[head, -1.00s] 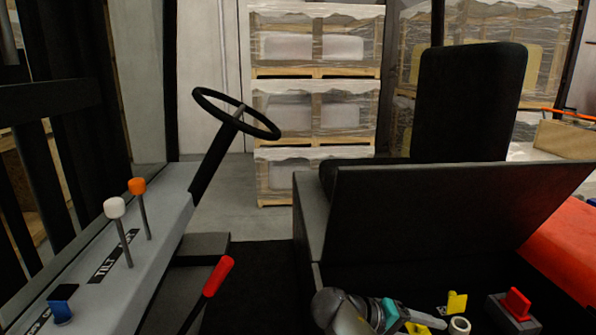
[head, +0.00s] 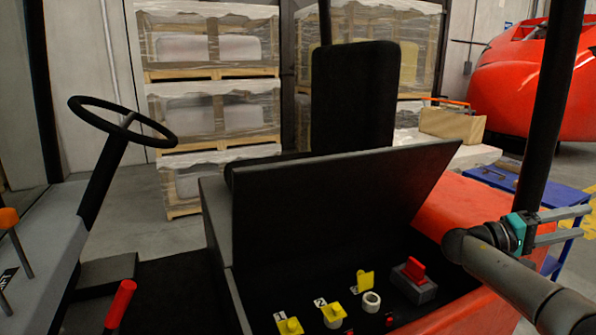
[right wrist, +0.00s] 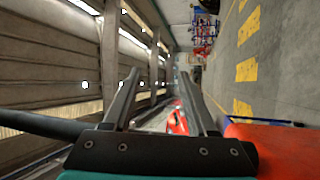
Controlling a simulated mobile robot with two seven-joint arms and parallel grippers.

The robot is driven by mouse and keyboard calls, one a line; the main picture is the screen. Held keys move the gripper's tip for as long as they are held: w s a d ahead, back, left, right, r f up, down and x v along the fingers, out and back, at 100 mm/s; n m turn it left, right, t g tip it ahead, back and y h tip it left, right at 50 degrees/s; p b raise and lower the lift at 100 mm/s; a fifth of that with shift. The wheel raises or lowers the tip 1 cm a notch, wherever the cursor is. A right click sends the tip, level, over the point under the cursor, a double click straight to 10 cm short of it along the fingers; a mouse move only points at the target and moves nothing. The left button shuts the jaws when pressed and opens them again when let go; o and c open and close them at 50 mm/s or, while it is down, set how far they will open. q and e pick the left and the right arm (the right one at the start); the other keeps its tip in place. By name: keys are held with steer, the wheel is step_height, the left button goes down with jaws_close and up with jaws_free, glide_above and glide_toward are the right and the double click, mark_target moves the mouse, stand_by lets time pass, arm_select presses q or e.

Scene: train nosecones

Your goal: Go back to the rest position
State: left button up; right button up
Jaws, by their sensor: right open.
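My right gripper (head: 566,226) is at the right side of the head view, beside the black post and above the red body of the vehicle. Its two grey fingers point right and stand apart with nothing between them. The right wrist view also shows the open, empty fingers (right wrist: 165,100). My left gripper is in neither view.
A black post (head: 545,120) stands close to my right gripper. The open compartment below the raised black panel (head: 330,200) holds yellow parts and a red switch (head: 414,270). A steering wheel (head: 122,122) is at left. A blue cart (head: 530,190) stands at right.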

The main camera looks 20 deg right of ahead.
steer(key=s+d+f+n+t+y, duration=0.1)
steer(key=s+d+f+n+t, duration=0.2)
steer(key=f, duration=0.5)
steer(key=d+f+n+t+y, duration=0.1)
steer(key=d+f+n+t, duration=0.25)
steer(key=f, duration=0.55)
steer(key=s+d+f+n+t+y, duration=0.25)
steer(key=f+n, duration=0.25)
steer(key=f, duration=0.3)
steer(key=s+f+n+t+y, duration=0.2)
steer(key=s+f+y, duration=0.3)
steer(key=s+f, duration=1)
steer(key=s+a+f+m+y, duration=0.1)
steer(key=s+a+f+y, duration=0.2)
steer(key=a+f, duration=0.85)
steer(key=s+a+f+m+y, duration=0.1)
steer(key=s+a+f+y, duration=0.15)
steer(key=a+f, duration=0.9)
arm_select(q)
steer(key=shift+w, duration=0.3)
arm_select(e)
steer(key=s+a+f+m+y, duration=0.1)
steer(key=a+y, duration=0.1)
steer(key=a, duration=1.3)
steer(key=s+a+f+m+g+y, duration=0.1)
steer(key=a+y, duration=0.1)
steer(key=a, duration=1.4)
steer(key=shift+s+a, duration=0.25)
steer(key=shift+a, duration=0.05)
